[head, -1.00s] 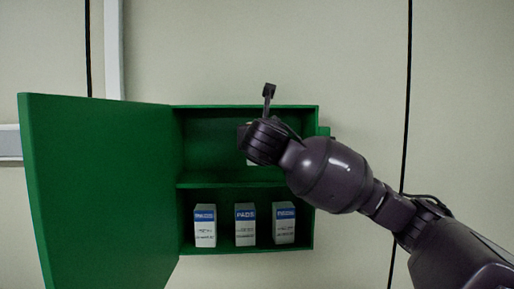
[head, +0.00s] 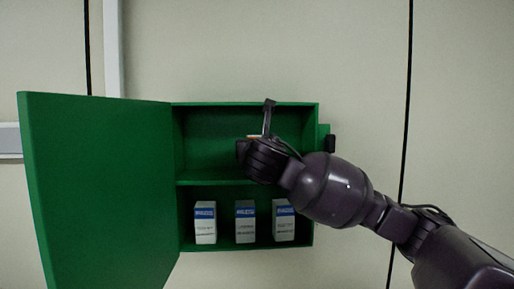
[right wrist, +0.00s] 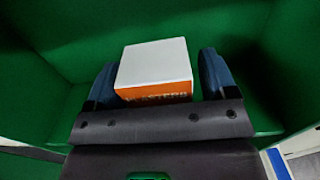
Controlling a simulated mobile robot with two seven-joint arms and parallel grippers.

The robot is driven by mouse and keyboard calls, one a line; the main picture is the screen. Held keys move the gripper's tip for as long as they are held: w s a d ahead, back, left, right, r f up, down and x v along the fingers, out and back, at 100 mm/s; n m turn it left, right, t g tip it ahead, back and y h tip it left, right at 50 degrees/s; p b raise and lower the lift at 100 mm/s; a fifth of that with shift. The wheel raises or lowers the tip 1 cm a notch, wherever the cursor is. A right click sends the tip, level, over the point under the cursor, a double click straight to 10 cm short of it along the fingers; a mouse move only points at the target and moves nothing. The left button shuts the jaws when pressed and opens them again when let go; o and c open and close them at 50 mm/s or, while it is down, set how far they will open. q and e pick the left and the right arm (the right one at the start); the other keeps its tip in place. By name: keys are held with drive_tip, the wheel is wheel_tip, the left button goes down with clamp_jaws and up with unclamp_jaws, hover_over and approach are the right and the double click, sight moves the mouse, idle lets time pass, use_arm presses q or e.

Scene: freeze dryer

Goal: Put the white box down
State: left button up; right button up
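The white box (right wrist: 155,66) has an orange front band with partly readable lettering. In the right wrist view it sits between the two fingers of my right gripper (right wrist: 160,78), close against the left one, with at most a narrow gap at the right one. In the head view the right gripper (head: 256,148) is at the upper compartment of the green cabinet (head: 246,183), and hides most of the box. Whether the box's underside touches the shelf is hidden. My left gripper is not in view.
The cabinet door (head: 98,190) stands open to the left. Several cartons, including a blue-and-white one (head: 205,224), stand on the lower shelf. The left part of the upper compartment is clear. My right arm crosses the cabinet's right edge.

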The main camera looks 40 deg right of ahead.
drive_tip(key=shift+r, duration=0.2)
drive_tip(key=b+v, duration=0.1)
drive_tip(key=v, duration=1.1)
drive_tip(key=shift+b, duration=0.3)
